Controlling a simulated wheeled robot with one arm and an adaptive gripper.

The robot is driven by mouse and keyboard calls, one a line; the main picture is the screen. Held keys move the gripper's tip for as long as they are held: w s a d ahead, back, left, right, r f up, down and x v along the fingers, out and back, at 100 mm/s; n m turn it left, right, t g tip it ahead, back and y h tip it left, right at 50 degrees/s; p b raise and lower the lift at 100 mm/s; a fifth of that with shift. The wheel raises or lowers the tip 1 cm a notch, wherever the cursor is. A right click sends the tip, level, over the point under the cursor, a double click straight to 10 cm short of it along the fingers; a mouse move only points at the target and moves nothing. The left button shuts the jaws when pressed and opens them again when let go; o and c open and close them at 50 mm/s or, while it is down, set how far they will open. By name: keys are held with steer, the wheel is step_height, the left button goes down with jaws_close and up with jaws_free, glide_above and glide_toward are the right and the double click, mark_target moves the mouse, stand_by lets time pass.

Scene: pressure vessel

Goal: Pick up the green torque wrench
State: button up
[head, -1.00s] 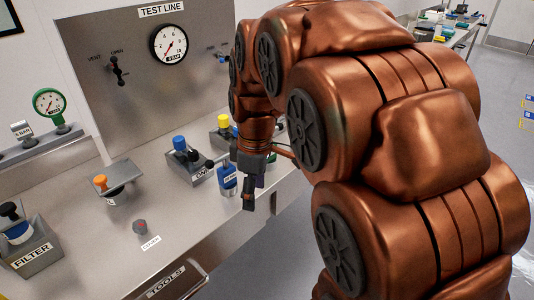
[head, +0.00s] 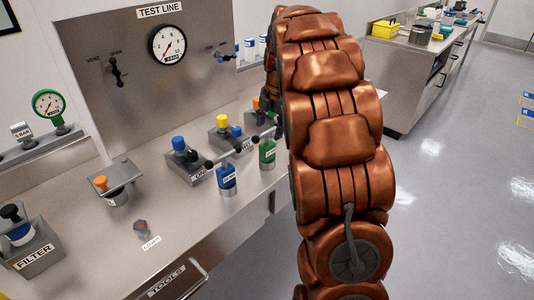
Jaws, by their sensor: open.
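A green upright piece with a white label (head: 267,151), which looks like the green torque wrench, stands near the bench's right edge. A dark bar with a round end shows at its top, close to my arm. A similar blue piece (head: 227,177) stands to its left and nearer the front, also with a dark bar at its top. My copper arm (head: 335,130) rises just right of the green piece. My gripper cannot be made out; the far end of the arm is hidden behind its own links.
Fixtures with a blue knob (head: 179,143) and a yellow knob (head: 222,121) stand behind the wrenches. An orange-topped tool holder (head: 110,187), a small red-topped part (head: 141,228) and the filter box (head: 32,240) are further left. The bench front (head: 190,235) is clear.

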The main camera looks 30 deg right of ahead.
mark_target(268, 140)
steer(key=shift+w+f+p, duration=0.25)
steer(key=shift+f+p, duration=0.2)
steer(key=shift+f, duration=0.6)
steer(key=shift+w+f+p, duration=0.2)
steer(key=shift+f+p, duration=0.3)
steer(key=shift+f, duration=0.6)
steer(key=shift+w+f+p, duration=0.25)
steer(key=shift+f+p, duration=0.2)
steer(key=shift+f, duration=0.6)
jaws_close()
